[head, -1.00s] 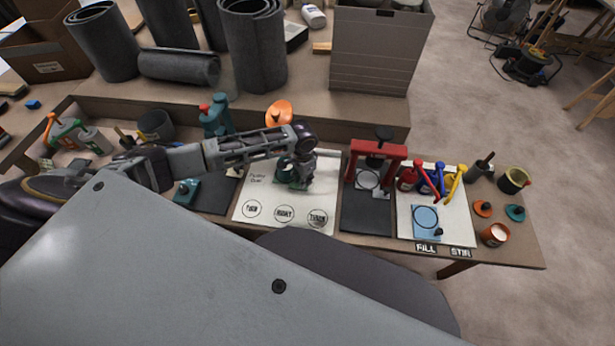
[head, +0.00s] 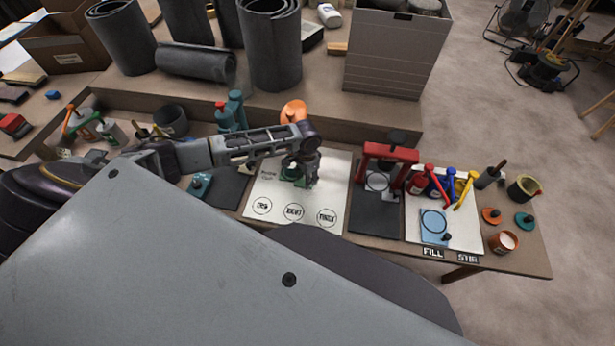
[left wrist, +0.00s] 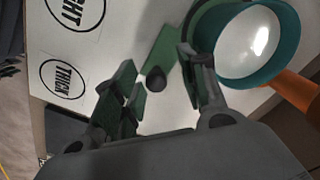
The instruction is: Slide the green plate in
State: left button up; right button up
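The green plate (left wrist: 160,48) with a dark round knob (left wrist: 156,78) lies at the white sheet in the left wrist view, beside a teal-rimmed cup (left wrist: 258,45) with a pale inside and an orange part behind it. My left gripper (left wrist: 158,66) is open, with one finger on each side of the knob. I see a gap on both sides of the knob. In the head view my left gripper (head: 304,178) is low over the white sheet (head: 265,190) and hides most of the plate and cup. My right gripper is in neither view.
The sheet carries printed circles along its front edge. A red press (head: 390,153) on a dark mat stands to the right, then a second sheet with red, blue and yellow handled bottles. Teal and orange tools stand behind and left of my arm.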

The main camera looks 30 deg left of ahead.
pick_arm(q)
jog(key=shift+d, duration=0.15)
jog(key=shift+r, duration=0.45)
notch_tip(320, 180, up, 11)
dwell(0.4)
jog(key=shift+s, duration=0.1)
dwell(0.6)
